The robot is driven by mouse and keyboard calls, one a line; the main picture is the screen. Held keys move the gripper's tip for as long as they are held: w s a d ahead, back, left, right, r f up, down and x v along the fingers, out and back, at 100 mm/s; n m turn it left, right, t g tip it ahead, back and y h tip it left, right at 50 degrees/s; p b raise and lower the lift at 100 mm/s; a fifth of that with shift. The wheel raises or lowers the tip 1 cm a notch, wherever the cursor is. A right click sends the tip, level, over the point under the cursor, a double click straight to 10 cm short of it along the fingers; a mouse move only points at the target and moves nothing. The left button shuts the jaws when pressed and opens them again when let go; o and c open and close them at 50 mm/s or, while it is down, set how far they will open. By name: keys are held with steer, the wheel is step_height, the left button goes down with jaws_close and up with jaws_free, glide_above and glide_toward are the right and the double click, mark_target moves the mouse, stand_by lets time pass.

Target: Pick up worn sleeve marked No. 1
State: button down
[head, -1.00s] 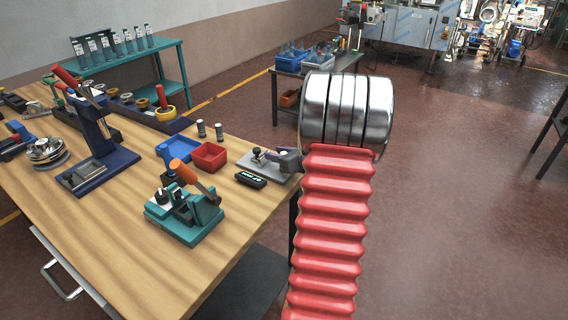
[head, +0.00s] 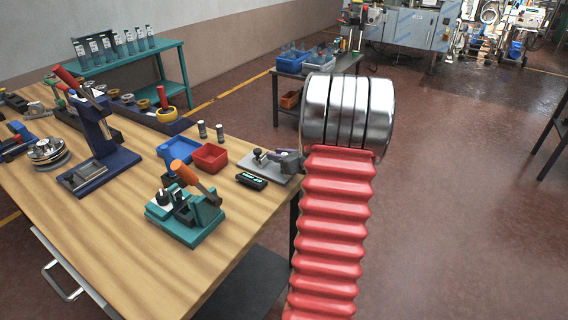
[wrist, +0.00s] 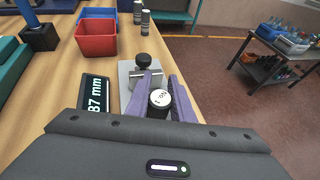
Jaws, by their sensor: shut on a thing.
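The worn sleeve (wrist: 160,99) is a small dark cylinder with a white top face marked No. 1. In the wrist view it is between the two purple fingers of my gripper (wrist: 164,97), which are shut on it. It is at the near end of a grey plate fixture (wrist: 128,78) with a black knob; I cannot tell whether it touches the plate. In the head view my gripper (head: 290,158) shows only partly beside the fixture at the bench's right edge, and my arm hides the rest. The sleeve cannot be made out there.
A black display (wrist: 93,95) reading 87 mm lies left of the fixture. A red bin (head: 209,157), a blue tray (head: 178,150) and two small grey cylinders (head: 220,132) are behind. A teal clamp device (head: 186,218) stands nearer. The floor right of the bench is open.

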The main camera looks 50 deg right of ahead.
step_height(320, 180, up, 18)
stand_by(0.6)
